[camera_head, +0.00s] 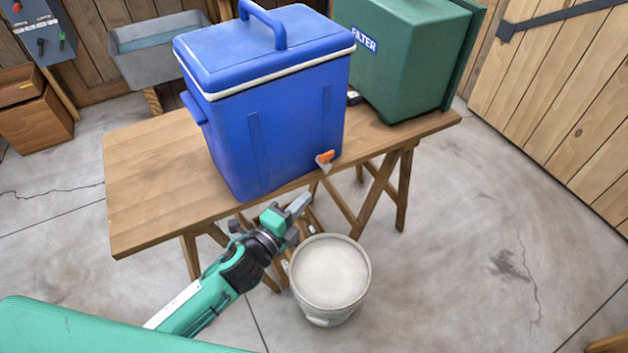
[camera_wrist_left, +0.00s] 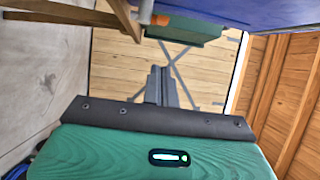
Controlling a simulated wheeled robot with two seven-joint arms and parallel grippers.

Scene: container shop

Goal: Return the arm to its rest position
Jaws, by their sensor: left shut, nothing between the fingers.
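My left gripper (camera_head: 298,206) is shut and empty. In the head view its arm reaches in from the lower left, and the gripper is in front of the table's near edge, below the blue cooler (camera_head: 268,110). The shut fingers (camera_wrist_left: 161,85) also show in the wrist view, with nothing between them. The cooler stands upright on the wooden table (camera_head: 150,190), lid closed, with an orange-handled spigot (camera_head: 325,158) low on its front right. My right gripper is in neither view.
A white bucket (camera_head: 331,272) stands on the floor just right of my left gripper. A green filter box (camera_head: 405,60) stands on the table's right end. A grey basin (camera_head: 150,62) and wooden boxes (camera_head: 38,120) are behind at left.

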